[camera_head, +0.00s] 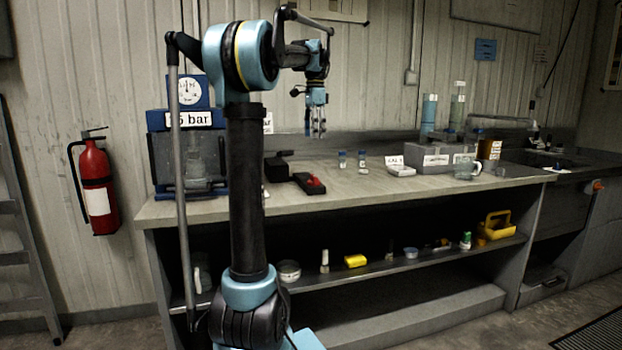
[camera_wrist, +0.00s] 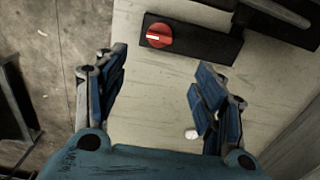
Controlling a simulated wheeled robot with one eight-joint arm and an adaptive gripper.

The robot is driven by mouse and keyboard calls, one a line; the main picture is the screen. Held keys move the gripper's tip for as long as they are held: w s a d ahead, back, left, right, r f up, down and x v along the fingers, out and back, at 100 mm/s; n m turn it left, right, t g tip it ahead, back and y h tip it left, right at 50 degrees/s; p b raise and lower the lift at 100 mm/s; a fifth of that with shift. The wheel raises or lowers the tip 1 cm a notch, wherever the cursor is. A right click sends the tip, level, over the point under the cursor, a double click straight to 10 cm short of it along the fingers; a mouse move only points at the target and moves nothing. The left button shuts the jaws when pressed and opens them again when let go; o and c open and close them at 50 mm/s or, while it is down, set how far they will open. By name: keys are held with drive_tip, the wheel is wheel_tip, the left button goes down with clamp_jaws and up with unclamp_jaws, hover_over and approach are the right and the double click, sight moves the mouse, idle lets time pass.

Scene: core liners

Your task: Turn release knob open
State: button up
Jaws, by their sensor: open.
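The release knob is a red round knob with a white mark on its face. It sits on a black base on the bench top. In the wrist view the knob (camera_wrist: 159,36) lies ahead of the fingertips, near the top, and the black base (camera_wrist: 193,40) runs to its right. In the head view the red knob (camera_head: 314,181) is small on its black base (camera_head: 303,188). My gripper (camera_head: 316,136) hangs fingers down above the bench.
A blue gauge unit marked bar (camera_head: 189,120) stands to the left. A fire extinguisher (camera_head: 97,185) hangs on the wall.

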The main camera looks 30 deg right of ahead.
sight(314, 175)
wheel_tip(314, 175, down, 17)
drive_tip(key=shift+a+r, duration=0.1)
idle(0.5)
drive_tip(key=c, duration=1.1)
